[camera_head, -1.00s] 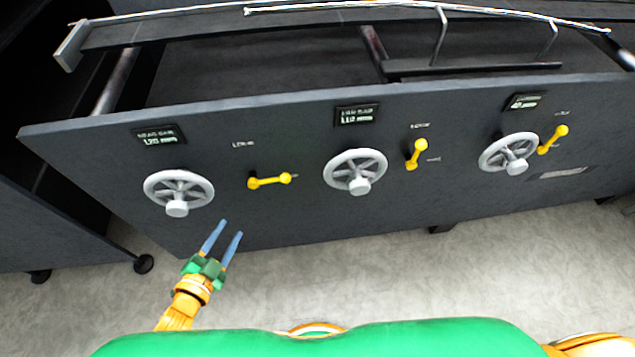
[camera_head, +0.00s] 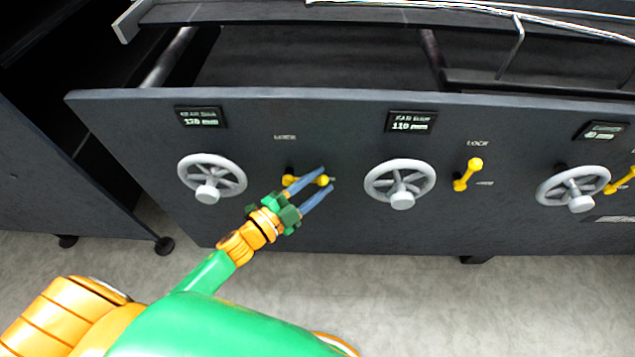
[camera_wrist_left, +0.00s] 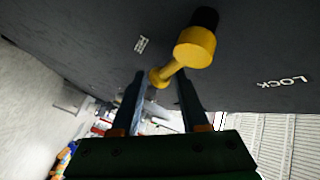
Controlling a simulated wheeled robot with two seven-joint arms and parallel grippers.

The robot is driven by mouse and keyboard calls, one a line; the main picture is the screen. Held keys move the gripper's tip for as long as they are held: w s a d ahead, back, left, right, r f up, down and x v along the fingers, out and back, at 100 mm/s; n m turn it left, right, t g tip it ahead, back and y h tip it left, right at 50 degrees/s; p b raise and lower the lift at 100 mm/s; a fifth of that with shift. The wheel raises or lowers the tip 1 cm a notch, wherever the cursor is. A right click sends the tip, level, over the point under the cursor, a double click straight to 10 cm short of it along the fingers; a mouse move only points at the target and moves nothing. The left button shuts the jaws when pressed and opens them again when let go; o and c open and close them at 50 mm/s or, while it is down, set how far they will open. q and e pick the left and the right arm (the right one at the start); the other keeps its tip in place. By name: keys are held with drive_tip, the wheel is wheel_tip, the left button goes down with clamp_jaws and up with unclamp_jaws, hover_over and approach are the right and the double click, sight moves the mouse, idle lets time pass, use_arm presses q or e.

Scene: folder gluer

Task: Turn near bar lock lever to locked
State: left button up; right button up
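The near bar lock lever (camera_head: 291,182) is yellow. It lies about level, its hub at the left and its round knob at the right, with a LOCK label above it. My left gripper (camera_head: 326,179) is at the lever from below left, its two blue-grey fingers spread around the knob end. In the left wrist view, the lever (camera_wrist_left: 195,48) reaches down between the tips of my open left gripper (camera_wrist_left: 160,77). A gap shows beside the knob; contact cannot be told. My right gripper is not in view.
The near bar handwheel (camera_head: 212,178) is left of the lever under a 120 mm display (camera_head: 201,117). The far bar handwheel (camera_head: 400,183) and another yellow lever (camera_head: 468,174) are to the right. The dark panel (camera_head: 330,227) is clear below; pale floor lies in front.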

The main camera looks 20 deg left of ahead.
use_arm(q)
clamp_jaws()
idle(1.3)
